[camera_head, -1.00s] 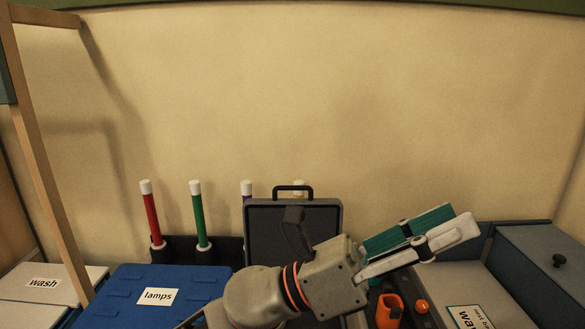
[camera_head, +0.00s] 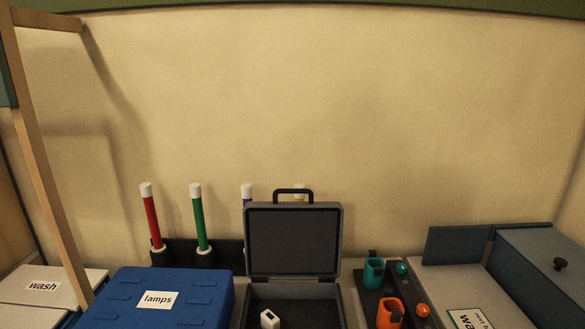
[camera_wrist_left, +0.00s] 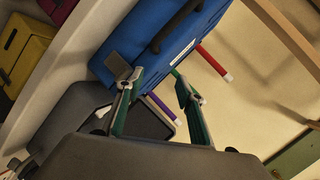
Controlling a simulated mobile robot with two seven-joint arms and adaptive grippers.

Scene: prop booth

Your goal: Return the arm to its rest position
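My left gripper (camera_wrist_left: 158,84) shows in the left wrist view. Its two green-padded fingers stand apart with nothing held between them. Behind them are the blue "lamps" case, the tubes and the open grey case, all apart from the fingers as far as I can tell. Neither arm shows in the head view. My right gripper is in neither current view.
In the head view, a blue "lamps" case (camera_head: 118,297) is left of an open grey case (camera_head: 293,240) with a small white item (camera_head: 269,319) inside. Upright coloured tubes stand behind. Teal (camera_head: 374,274) and orange (camera_head: 389,313) holders and a grey-blue box (camera_head: 545,262) are right.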

